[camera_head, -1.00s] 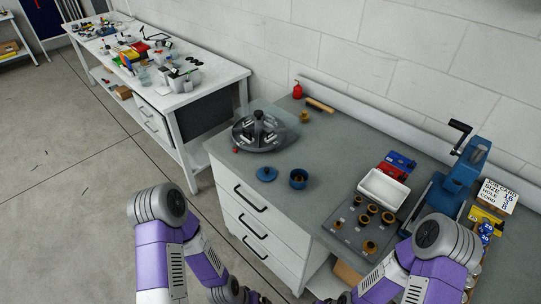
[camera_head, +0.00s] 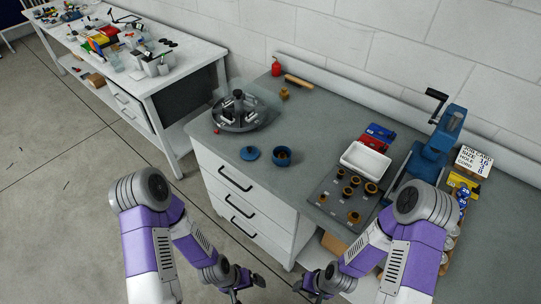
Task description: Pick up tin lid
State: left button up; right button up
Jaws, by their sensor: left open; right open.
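The tin lid is a blue disc with a small knob (camera_head: 250,153), lying flat on the grey worktop near its front edge. The open blue tin (camera_head: 282,155) stands just to its right, with something brownish inside. My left gripper (camera_head: 254,283) is low in front of the drawers, below the worktop edge, well short of the lid, open and empty. My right gripper (camera_head: 304,289) is also low in front of the cabinet, to the right of the left one, open and apart from everything. Both grippers are small and dark in the view.
A round grey fixture (camera_head: 238,112) under a clear cover stands behind the lid. A dark plate with several brass-coloured rings (camera_head: 347,189), a white tray (camera_head: 365,160) and a blue press (camera_head: 437,145) are to the right.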

aim_at(249, 153)
jog(key=u, duration=2.2)
jog(key=i, duration=1.45)
jog(key=z, duration=2.85)
